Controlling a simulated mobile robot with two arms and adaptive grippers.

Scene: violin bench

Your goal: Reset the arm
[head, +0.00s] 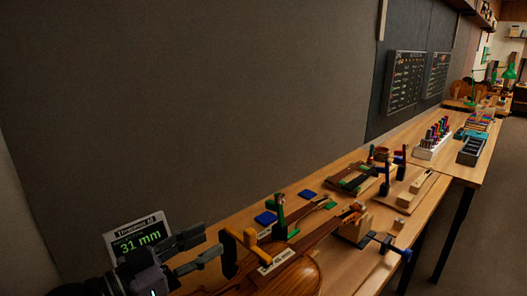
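My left gripper (212,242) comes in at the lower left. Its two dark fingers point right, with a gap between them, and it looks open and empty. The fingertips are close to a yellow-orange clamp (234,243) at the left side of a brown violin (288,276); I cannot tell whether they touch it. The violin lies on the wooden bench (216,217), its lower part cut off by the frame. My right gripper is not in view.
A display reading 31 mm (139,238) stands behind my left gripper. A green clamp (280,218) stands by the violin. A dark clamp with blue ends (385,244) is at the bench's front edge. Further back are a white rack (428,150) and dark tray (471,152). The wall borders the bench.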

